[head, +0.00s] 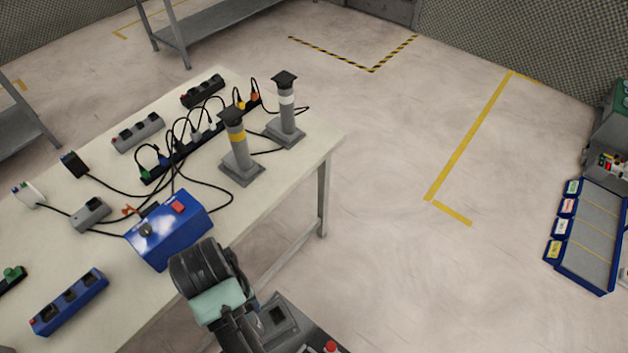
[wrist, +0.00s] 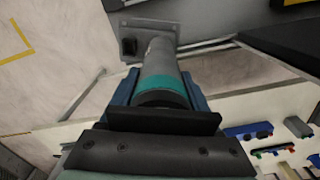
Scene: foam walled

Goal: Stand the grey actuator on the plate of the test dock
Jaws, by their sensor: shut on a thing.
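A grey cylindrical actuator with a teal band (wrist: 160,62) shows in the wrist view. It has a black cap at its near end and a grey square base at its far end. My gripper (wrist: 163,92) is shut on it near the band, with blue fingers on both sides. In the head view my wrist is in front of the table's near edge; the fingers and the held actuator are not clearly seen there. I cannot tell for certain which thing is the test dock. A grey machine with coloured buttons (head: 611,163) is cut off at the right edge.
The white table (head: 312,165) bears a yellow-banded post (head: 238,150), a white-banded post (head: 286,112), a blue box with a red button (head: 165,240), power strips and cables. A blue-rimmed labelled tray (head: 600,228) is at right. The floor between is clear.

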